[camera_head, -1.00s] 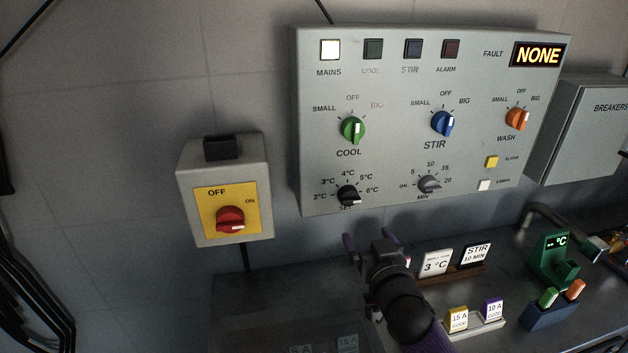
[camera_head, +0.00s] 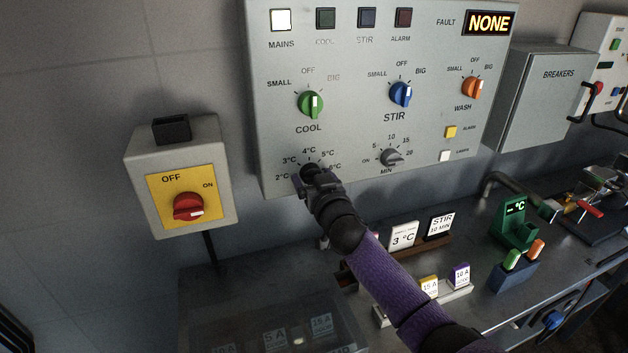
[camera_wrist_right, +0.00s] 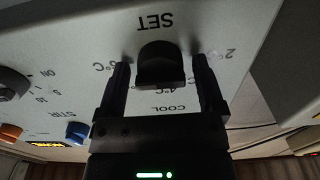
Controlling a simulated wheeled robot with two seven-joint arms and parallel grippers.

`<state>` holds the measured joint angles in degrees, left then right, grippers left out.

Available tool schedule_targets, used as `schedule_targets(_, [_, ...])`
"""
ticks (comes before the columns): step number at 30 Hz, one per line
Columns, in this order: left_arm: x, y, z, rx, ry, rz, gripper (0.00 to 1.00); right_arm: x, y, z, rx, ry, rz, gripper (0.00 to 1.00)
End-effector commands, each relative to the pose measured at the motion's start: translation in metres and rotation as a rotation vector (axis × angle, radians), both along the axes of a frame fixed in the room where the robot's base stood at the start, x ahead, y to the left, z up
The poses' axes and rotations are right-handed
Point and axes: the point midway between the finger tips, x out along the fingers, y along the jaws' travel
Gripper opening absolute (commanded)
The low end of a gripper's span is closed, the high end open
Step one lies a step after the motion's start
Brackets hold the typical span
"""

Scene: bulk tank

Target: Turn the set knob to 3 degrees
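The black set knob (camera_wrist_right: 160,66) sits on the grey control panel (camera_head: 350,60), below the COOL knob, with a scale that reads 2, 3, 4, 5 and a partly covered 6 °C. My right gripper (camera_head: 312,174) covers it in the head view. In the right wrist view, which is upside down, the open fingers of the right gripper (camera_wrist_right: 163,84) stand on either side of the knob, with a small gap visible on each side. The knob's pointer direction cannot be made out. A card reading 3 °C (camera_head: 403,237) stands on the bench. My left gripper is not in view.
Green COOL (camera_head: 311,104), blue STIR (camera_head: 401,94) and orange WASH (camera_head: 472,88) knobs sit above, and the grey MIN knob (camera_head: 392,158) to the right. A yellow switch box with a red handle (camera_head: 188,207) is at left. The bench holds cards and a green device (camera_head: 515,225).

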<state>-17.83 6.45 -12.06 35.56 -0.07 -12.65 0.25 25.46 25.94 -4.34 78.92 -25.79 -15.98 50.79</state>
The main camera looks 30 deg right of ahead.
Motion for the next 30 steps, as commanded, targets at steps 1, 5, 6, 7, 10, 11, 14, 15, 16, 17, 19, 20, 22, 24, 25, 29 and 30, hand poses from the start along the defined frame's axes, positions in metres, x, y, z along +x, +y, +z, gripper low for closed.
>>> schedule_targets(1, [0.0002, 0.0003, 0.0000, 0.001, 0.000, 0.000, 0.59, -0.0001, 0.0000, -0.0001, 0.000, 0.000, 0.000, 0.74])
schedule_targets(5, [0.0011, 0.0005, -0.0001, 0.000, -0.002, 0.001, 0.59, -0.0002, 0.0000, -0.0002, 0.000, 0.000, 0.000, 0.46])
schedule_targets(6, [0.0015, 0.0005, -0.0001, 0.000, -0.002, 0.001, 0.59, -0.0002, 0.0000, -0.0002, 0.000, 0.000, 0.000, 0.38])
schedule_targets(7, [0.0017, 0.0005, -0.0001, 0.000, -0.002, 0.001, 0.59, -0.0002, 0.0000, -0.0002, 0.000, 0.000, 0.000, 0.32])
schedule_targets(10, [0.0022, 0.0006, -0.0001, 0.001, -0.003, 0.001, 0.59, -0.0002, 0.0000, -0.0003, 0.000, 0.001, 0.000, 0.10])
schedule_targets(11, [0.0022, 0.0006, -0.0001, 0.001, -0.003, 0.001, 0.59, -0.0003, 0.0001, -0.0003, 0.000, 0.001, 0.000, 0.04])
schedule_targets(14, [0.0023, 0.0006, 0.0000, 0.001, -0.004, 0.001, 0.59, -0.0003, 0.0001, -0.0004, -0.002, 0.001, 0.000, 0.04])
schedule_targets(15, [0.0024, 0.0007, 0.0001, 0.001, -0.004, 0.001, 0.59, -0.0003, 0.0001, -0.0004, -0.005, 0.002, 0.000, 0.04])
schedule_targets(16, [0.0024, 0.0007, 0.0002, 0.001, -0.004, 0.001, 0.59, -0.0003, 0.0001, -0.0003, -0.009, 0.003, 0.000, 0.04])
schedule_targets(17, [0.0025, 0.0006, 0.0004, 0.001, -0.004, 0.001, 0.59, -0.0003, 0.0001, -0.0003, -0.013, 0.004, 0.000, 0.04])
schedule_targets(19, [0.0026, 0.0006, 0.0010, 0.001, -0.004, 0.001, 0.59, -0.0003, 0.0001, -0.0001, -0.030, 0.008, 0.000, 0.04])
schedule_targets(20, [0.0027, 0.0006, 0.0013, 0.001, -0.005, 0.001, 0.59, -0.0003, 0.0000, -0.0001, -0.041, 0.011, 0.000, 0.04])
schedule_targets(22, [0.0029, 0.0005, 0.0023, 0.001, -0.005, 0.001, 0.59, -0.0004, -0.0001, 0.0001, -0.072, 0.017, 0.000, 0.04])
schedule_targets(24, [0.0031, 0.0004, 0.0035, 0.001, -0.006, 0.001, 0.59, -0.0005, -0.0003, 0.0003, -0.115, 0.029, -0.001, 0.04])
schedule_targets(25, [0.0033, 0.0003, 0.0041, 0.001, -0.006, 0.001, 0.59, -0.0005, -0.0004, 0.0003, -0.135, 0.033, -0.001, 0.04])
schedule_targets(29, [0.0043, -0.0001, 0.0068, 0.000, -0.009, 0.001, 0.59, -0.0006, -0.0008, 0.0003, -0.240, 0.060, -0.001, 0.04])
schedule_targets(30, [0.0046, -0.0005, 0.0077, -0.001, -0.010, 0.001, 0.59, -0.0006, -0.0008, 0.0004, -0.277, 0.069, -0.001, 0.04])
